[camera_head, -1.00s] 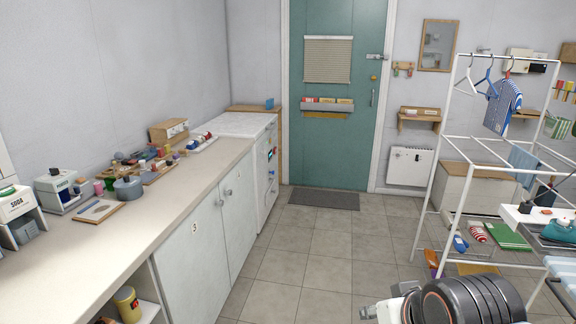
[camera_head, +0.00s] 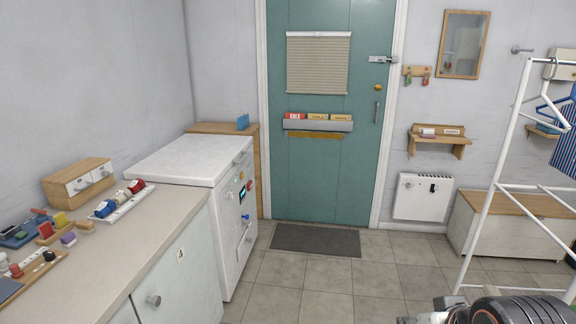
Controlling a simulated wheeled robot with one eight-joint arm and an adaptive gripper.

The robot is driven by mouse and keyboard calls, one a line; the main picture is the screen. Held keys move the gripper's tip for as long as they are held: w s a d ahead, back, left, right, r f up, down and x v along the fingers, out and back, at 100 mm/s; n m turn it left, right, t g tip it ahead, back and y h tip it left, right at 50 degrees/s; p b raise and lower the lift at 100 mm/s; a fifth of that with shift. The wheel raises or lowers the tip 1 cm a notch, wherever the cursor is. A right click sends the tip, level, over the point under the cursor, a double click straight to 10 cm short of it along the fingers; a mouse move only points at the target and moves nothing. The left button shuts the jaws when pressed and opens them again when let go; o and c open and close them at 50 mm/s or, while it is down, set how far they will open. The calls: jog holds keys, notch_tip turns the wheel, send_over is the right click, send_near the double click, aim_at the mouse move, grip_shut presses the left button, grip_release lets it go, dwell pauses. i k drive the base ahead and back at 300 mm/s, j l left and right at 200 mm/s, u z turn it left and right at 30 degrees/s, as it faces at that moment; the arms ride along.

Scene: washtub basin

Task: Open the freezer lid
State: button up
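A white chest-type appliance (camera_head: 232,232), which looks like the freezer, stands past the end of the counter on the left. Its flat white lid (camera_head: 185,158) is shut, with a small handle at the front right edge (camera_head: 241,156). Its front has a small display, coloured knobs and a lower handle. My arm (camera_head: 510,310) shows dark and partly cut off at the bottom right, far from the freezer. My gripper's fingertips cannot be made out, so whether it is open or shut is hidden.
A white drying rack (camera_head: 500,190) stands at the right. Grey tiled floor (camera_head: 330,285) is clear up to the dark mat (camera_head: 315,240) before the green door (camera_head: 325,180).

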aim_at(197, 160)
jog(key=i, duration=2.05)
jog(key=i+l+u, duration=0.1)
jog(key=i+u, duration=0.35)
jog(key=i+l+u, duration=0.25)
jog(key=i+u, duration=0.25)
jog(key=i+l+u, duration=0.25)
jog(key=l+u, duration=0.2)
jog(key=i+l+u, duration=0.3)
jog(key=l+u, duration=0.15)
jog(key=i+l+u, duration=0.15)
jog(key=l+u, duration=0.15)
jog(key=l, duration=0.25)
jog(key=i+l+u, duration=0.15)
jog(key=l+u, duration=0.2)
jog(key=l, duration=0.2)
jog(key=l+u, duration=0.3)
jog(key=l, duration=0.25)
